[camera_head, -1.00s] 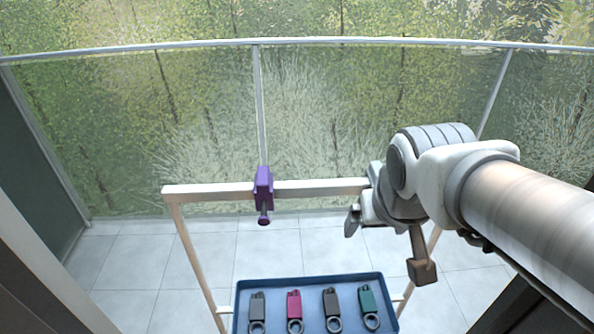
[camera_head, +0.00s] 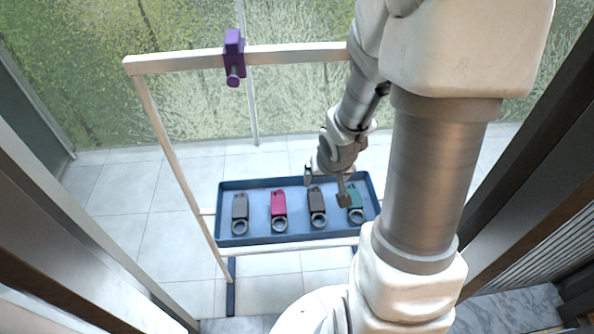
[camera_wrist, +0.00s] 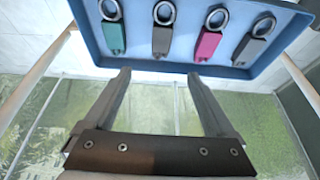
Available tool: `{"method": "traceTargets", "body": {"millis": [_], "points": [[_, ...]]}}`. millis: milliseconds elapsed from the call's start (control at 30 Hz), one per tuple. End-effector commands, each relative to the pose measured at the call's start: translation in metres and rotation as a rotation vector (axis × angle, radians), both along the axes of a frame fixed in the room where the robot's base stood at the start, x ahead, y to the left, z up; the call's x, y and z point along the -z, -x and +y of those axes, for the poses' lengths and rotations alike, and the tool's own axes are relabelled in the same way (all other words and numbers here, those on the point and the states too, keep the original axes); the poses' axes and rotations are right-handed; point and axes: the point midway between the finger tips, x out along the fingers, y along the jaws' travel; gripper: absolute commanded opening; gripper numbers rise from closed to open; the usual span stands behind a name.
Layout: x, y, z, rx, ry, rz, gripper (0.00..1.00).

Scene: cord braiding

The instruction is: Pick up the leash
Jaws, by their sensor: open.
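Several short straps with rings, which look like leashes or cords, lie in a row in a blue tray (camera_head: 228,187). In the head view they are a grey one (camera_head: 240,207), a magenta one (camera_head: 279,204), a dark brown one (camera_head: 317,202) and a green one (camera_head: 354,198). I cannot tell which is the leash. My gripper (camera_head: 326,188) is open and empty near the tray's far side, by the brown and green straps. In the wrist view my fingertips (camera_wrist: 157,75) point at the tray, with the brown strap (camera_wrist: 162,38) ahead between them and apart from them.
A pale wooden frame (camera_head: 185,62) stands around the tray, with a purple clamp (camera_head: 234,58) on its top bar. Dark panels close in on both sides. Tiled floor and a glass railing lie behind.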

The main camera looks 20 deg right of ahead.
Motion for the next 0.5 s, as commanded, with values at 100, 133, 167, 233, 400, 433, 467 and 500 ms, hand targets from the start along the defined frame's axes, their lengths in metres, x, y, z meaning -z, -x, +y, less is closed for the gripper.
{"method": "traceTargets", "body": {"millis": [100, 133, 167, 233, 400, 433, 467, 500], "points": [[0.020, -0.006, 0.000, -0.004, -0.001, 0.001, 0.90], [0.025, -0.008, -0.001, -0.003, 0.000, 0.001, 0.90], [0.031, -0.010, -0.002, -0.004, 0.000, 0.001, 0.90], [0.045, -0.015, -0.003, -0.004, 0.000, 0.003, 0.90], [0.079, -0.029, -0.007, -0.004, 0.001, 0.003, 0.90], [0.084, -0.031, -0.008, -0.004, 0.001, 0.003, 0.90], [0.089, -0.033, -0.009, -0.003, 0.001, 0.002, 0.90], [0.095, -0.035, -0.009, -0.003, 0.001, 0.002, 0.90]]}}
